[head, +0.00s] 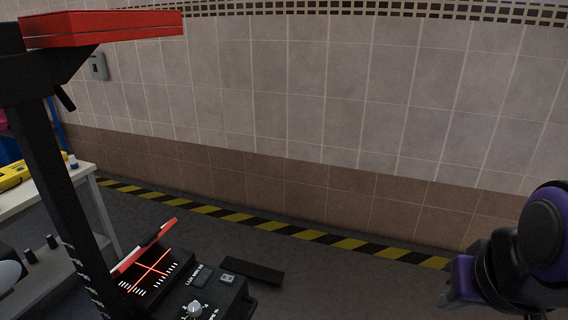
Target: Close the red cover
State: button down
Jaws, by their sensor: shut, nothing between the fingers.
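The red cover (146,246) is a flat red panel on the black device in the lower left. It is raised at a slant, standing open over the device's dark face. A glowing red cross (150,270) and white scale marks show on that face below it. Part of my black and purple arm (510,250) is at the far right, well apart from the cover. My gripper's fingertips do not show.
A black post (55,180) rises at the left, topped by a large red block (110,28). The device's black panel carries a white knob (194,309). A workbench (45,195) with a yellow tool stands at left.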

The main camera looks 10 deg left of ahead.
aim_at(157, 233)
jog(key=i+u, duration=0.15)
jog(key=u, duration=0.25)
jog(key=i+l+u, duration=0.1)
jog(key=u, duration=0.3)
jog(key=i+l+u, duration=0.1)
jog(key=u, duration=0.35)
jog(key=i, duration=0.1)
